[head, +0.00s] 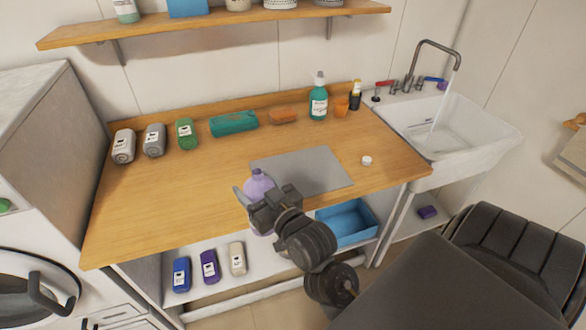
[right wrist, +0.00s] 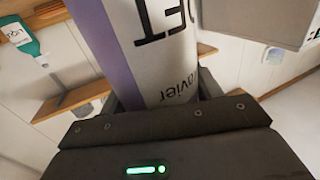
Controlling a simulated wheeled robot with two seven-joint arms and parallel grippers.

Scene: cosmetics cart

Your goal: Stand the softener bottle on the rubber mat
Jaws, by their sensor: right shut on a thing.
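The softener bottle (head: 258,183) is lilac with a white label. My right gripper (head: 260,199) is shut on it, and its lower part is mostly hidden behind the gripper. It looks roughly upright at the counter's front, by the left front corner of the rubber mat. I cannot tell its height above the counter. In the right wrist view the bottle's label (right wrist: 160,50) fills the space between the fingers. The rubber mat (head: 312,170) is a grey rectangle lying flat on the counter, with nothing standing on it. My left gripper is not in view.
On the wooden counter (head: 140,200), several bottles, a teal pack (head: 234,123), a green pump bottle (head: 318,102) and an orange cup (head: 341,106) line the back. A small white cap (head: 366,160) lies right of the mat. The sink (head: 445,125) is at right.

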